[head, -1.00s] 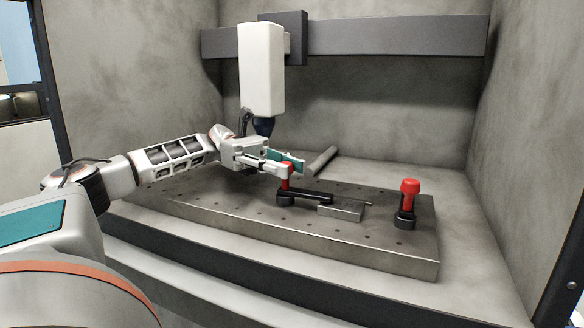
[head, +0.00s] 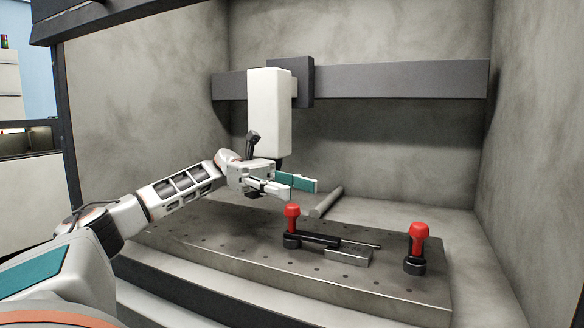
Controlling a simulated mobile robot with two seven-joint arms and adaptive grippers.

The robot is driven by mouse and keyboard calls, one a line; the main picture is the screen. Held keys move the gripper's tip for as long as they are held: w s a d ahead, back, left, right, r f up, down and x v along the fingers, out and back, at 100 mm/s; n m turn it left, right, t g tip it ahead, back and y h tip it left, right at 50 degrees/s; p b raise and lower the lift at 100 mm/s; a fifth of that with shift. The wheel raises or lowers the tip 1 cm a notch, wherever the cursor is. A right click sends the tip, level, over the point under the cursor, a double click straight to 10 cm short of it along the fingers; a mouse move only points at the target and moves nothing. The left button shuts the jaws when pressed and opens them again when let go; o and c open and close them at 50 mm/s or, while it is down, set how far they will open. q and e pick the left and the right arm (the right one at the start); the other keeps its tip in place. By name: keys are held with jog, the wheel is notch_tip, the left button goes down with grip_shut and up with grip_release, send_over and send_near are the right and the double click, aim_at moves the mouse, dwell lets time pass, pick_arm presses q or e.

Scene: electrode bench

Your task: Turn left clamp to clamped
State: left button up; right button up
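The left clamp (head: 291,220) has a red knob on a black base, and its knob is fully in view. Its dark arm (head: 316,238) points right, toward a flat metal block (head: 349,254), and its end is at the block. I cannot tell whether it presses on it. The right clamp (head: 416,245) also has an upright red knob on a black base. My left gripper (head: 303,189) is open and empty, its fingers with a green pad apart, just above and behind the left clamp's knob and seemingly clear of it. My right gripper is not in view.
A metal plate with holes (head: 220,250) carries the clamps and block. A grey rod (head: 326,202) lies at its back edge. A white machine head (head: 270,113) hangs from a dark rail (head: 400,79) above my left gripper. Concrete-like walls enclose the bench. The plate's front is clear.

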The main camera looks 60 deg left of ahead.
pick_arm(q)
jog(key=shift+r, duration=2.85)
jog(key=shift+f, duration=0.1)
